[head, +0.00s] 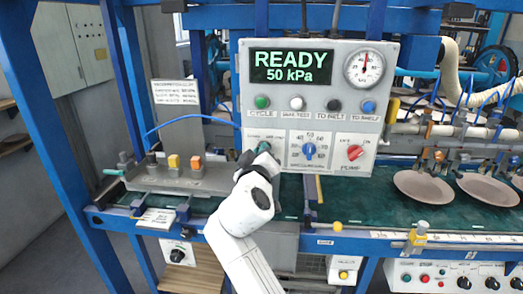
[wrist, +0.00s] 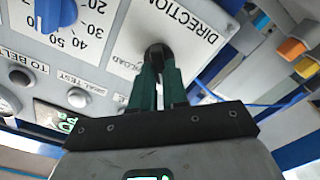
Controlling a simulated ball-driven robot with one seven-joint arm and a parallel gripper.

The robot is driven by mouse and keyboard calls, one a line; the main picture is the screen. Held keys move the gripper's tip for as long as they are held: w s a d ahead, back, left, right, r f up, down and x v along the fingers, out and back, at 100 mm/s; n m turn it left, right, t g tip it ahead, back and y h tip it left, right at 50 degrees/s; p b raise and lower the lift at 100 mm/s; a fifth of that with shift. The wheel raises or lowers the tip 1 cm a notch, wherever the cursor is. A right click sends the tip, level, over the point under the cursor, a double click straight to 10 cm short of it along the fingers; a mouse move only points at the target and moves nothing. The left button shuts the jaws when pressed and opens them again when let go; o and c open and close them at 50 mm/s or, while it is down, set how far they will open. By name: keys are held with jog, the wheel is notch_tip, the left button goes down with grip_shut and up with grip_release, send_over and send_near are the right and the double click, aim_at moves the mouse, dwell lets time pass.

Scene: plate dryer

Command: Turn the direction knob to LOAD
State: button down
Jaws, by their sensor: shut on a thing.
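The direction knob (wrist: 157,50) is black and sits on the white panel marked DIRECTION (wrist: 185,22), upside down in the wrist view. My gripper (wrist: 160,70) has its green fingers closed around the knob. A label ending in OAD shows beside the fingers, partly covered; the knob's pointer position cannot be made out. In the head view my gripper (head: 257,155) is at the lower left of the control box (head: 330,115), and it hides most of the knob.
The display (head: 290,67) reads READY 50 kPa. Buttons for cycle (head: 262,102) and others line the box, with a blue dial (head: 309,150) and red pump knob (head: 355,152) to the right. Brown plates (head: 424,188) lie on the green belt.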

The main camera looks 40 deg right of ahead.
jog(key=shift+n, duration=0.5)
jog(key=c, duration=1.1)
grip_release()
jog(key=shift+c, duration=0.2)
jog(key=b+v, duration=0.2)
jog(key=v, duration=0.8)
jog(key=shift+s+a, duration=0.25)
jog(key=shift+a, duration=0.1)
jog(key=shift+f, duration=0.1)
